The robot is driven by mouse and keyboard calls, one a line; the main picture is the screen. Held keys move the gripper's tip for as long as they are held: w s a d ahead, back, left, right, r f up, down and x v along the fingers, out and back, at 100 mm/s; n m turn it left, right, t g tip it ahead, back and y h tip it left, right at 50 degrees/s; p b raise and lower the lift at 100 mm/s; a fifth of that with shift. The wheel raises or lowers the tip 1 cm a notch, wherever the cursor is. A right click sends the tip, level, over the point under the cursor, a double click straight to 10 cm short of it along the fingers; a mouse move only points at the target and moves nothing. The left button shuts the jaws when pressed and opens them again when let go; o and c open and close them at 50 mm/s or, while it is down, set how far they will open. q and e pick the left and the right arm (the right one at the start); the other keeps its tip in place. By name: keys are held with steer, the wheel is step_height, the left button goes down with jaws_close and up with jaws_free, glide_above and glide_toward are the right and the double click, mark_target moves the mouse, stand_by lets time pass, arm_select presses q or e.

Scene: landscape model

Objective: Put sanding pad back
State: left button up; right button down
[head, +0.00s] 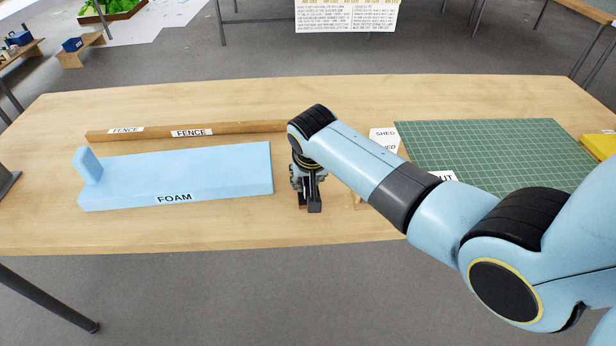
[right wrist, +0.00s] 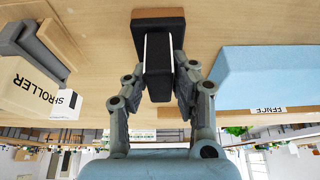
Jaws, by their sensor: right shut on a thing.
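The sanding pad (right wrist: 158,60) is a dark block with pale edges and a brown strip at its far end. In the right wrist view it sits between the fingers of my right gripper (right wrist: 158,85), which is shut on it. In the head view my right gripper (head: 308,188) points down over the table, just right of the blue foam block (head: 200,170). A dark part of the pad (head: 314,204) shows below the fingers, close to the tabletop. I cannot tell whether it touches. My left gripper is not in view.
A long wooden fence strip (head: 220,132) lies behind the foam. A green cutting mat (head: 480,150) lies at the right, partly behind my right arm. The table's front middle is bare.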

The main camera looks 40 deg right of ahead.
steer(key=c, duration=1)
jaws_free()
